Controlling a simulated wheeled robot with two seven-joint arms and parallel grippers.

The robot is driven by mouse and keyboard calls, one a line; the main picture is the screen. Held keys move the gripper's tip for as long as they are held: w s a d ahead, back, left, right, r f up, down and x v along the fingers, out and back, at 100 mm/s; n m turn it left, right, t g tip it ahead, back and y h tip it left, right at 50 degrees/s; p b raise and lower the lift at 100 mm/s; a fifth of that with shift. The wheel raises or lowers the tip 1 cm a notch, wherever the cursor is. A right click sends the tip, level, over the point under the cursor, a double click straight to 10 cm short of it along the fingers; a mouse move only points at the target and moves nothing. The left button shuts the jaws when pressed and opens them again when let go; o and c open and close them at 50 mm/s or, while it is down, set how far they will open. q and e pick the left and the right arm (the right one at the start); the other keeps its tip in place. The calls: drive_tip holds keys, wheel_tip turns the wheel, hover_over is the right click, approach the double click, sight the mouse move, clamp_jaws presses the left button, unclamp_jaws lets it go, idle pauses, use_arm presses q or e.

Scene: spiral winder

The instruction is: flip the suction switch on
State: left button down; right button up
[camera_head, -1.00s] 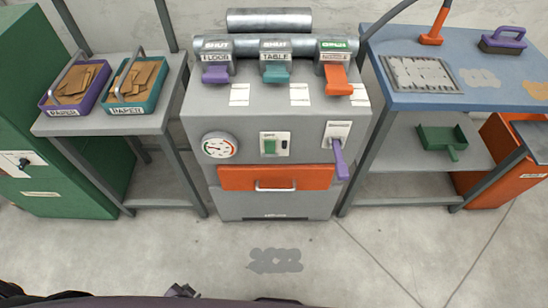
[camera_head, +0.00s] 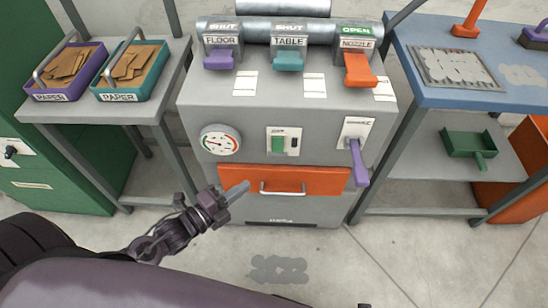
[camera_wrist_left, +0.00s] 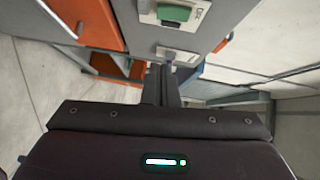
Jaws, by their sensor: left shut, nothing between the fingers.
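A grey machine (camera_head: 290,115) stands ahead. On its front is a green rocker switch (camera_head: 278,145) on a white plate, between a round gauge and a purple lever. Its label is too small to read. The switch also shows at the top of the left wrist view (camera_wrist_left: 173,12). My left gripper (camera_head: 240,188) is shut and empty, below and left of the switch, in front of the orange drawer in the picture. It is apart from the switch. Its fingers point up in the left wrist view (camera_wrist_left: 160,75). My right gripper is not seen.
The gauge (camera_head: 220,140) is left of the switch and the purple lever (camera_head: 358,160) right. The orange drawer (camera_head: 240,178) has a protruding handle (camera_head: 282,188). Three handles line the top: purple (camera_head: 219,60), teal (camera_head: 288,61) and orange (camera_head: 359,70). Side tables flank the machine.

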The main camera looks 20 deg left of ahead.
use_arm(q)
drive_tip(key=b, duration=0.1)
approach(280, 151)
drive_tip(key=d, duration=0.4)
drive_tip(key=shift+w+a+f, duration=0.1)
drive_tip(key=shift+w+a, duration=0.05)
drive_tip(key=shift+w, duration=0.7)
drive_tip(key=shift+w+a+f, duration=0.1)
drive_tip(key=shift+w, duration=0.8)
drive_tip(key=shift+w+a+f, duration=0.1)
drive_tip(key=shift+w+a, duration=0.05)
drive_tip(key=shift+w, duration=0.7)
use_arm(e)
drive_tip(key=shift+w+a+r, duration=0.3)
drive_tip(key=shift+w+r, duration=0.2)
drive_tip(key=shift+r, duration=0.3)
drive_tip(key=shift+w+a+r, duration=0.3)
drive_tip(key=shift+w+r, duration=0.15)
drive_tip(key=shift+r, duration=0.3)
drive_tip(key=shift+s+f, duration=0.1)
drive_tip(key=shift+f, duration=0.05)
